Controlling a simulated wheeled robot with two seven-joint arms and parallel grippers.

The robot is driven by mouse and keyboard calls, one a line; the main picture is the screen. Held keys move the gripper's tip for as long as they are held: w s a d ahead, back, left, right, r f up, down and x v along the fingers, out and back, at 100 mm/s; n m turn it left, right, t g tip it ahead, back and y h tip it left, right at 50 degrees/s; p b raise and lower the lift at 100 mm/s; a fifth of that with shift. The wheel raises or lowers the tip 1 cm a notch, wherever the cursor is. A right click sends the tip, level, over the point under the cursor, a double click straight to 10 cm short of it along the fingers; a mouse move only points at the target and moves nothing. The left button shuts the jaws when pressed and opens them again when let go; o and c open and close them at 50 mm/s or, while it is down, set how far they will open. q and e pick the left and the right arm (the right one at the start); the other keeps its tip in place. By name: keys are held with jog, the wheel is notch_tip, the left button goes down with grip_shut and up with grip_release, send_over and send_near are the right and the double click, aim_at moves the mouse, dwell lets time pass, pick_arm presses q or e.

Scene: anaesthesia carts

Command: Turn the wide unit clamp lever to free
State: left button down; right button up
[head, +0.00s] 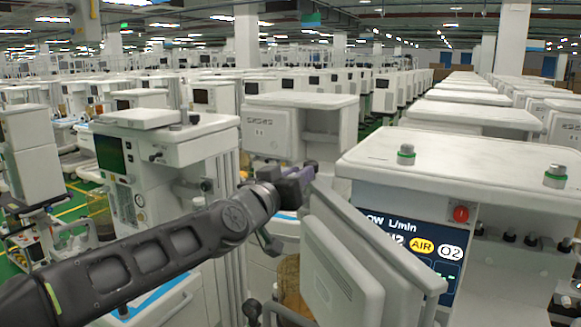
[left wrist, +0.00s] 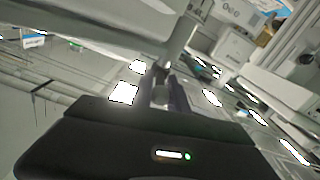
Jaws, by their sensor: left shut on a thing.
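The wide unit (head: 440,160) is the white anaesthesia cart at the right, with a flow display showing AIR and O2. My left gripper (head: 297,178) is at the upper left corner of the grey tilted panel in front of this unit. It is shut on a small part that its fingers mostly hide, apparently the clamp lever. In the left wrist view the fingers (left wrist: 162,92) close around a small grey piece below a pale post (left wrist: 176,48). I cannot tell the lever's angle. My right gripper is not in view.
The grey panel (head: 335,262) stands close to the right of my left gripper. Another white cart (head: 165,140) with a dark screen stands at the left, behind my left arm. A red knob (head: 461,213) sits on the wide unit's front. Rows of carts fill the background.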

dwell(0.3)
pick_arm(q)
jog(key=c, duration=1.5)
grip_release()
jog(key=shift+d, duration=0.2)
jog(key=shift+o, duration=0.2)
jog(key=shift+a, duration=0.15)
jog(key=shift+s, duration=0.2)
jog(key=b+v, duration=0.3)
jog(key=v, duration=0.4)
jog(key=shift+s, duration=0.2)
jog(key=shift+a, duration=0.15)
